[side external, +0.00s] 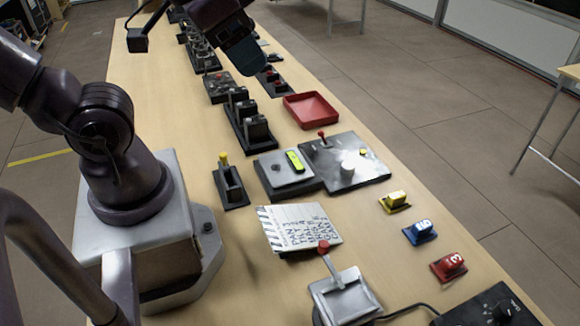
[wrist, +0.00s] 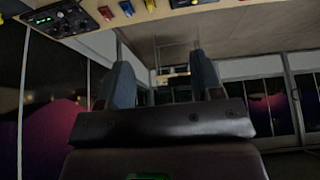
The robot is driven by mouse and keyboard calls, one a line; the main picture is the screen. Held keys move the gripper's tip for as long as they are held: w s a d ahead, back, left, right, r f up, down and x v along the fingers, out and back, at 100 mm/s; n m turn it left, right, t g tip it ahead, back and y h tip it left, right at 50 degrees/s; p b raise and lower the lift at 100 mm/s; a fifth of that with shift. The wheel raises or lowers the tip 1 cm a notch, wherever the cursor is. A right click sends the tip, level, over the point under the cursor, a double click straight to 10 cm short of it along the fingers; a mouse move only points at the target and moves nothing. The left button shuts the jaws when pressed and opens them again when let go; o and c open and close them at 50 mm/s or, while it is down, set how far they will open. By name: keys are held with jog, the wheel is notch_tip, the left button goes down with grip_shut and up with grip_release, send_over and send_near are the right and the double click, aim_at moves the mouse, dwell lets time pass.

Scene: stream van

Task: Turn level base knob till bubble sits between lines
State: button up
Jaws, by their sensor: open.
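The level base (side external: 273,184) is a dark block with a grey top near the middle of the table in the side view. A yellow-green vial (side external: 295,160) sits on its top, with a small dark spot beside it. The bubble and its lines are too small to read, and I cannot tell which part is the base's knob. My gripper (side external: 250,66) is above the far part of the table, well away from the base. In the wrist view my gripper (wrist: 164,82) has its two blue-grey fingers apart, with nothing between them.
A metal plate (side external: 372,165) with a red lever and white knob adjoins the base's right side. A yellow-topped switch (side external: 230,185) stands left, a clapperboard slate (side external: 298,228) in front, and a red tray (side external: 311,110) behind. Coloured number blocks (side external: 420,230) line the right edge.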

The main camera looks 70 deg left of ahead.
jog(key=n+g, duration=0.2)
jog(key=g, duration=0.3)
send_near(348, 165)
jog(key=shift+n+h, duration=0.3)
jog(key=f, duration=0.9)
jog(key=shift+w+f, duration=0.25)
jog(key=shift+f, duration=0.05)
jog(key=c, duration=0.9)
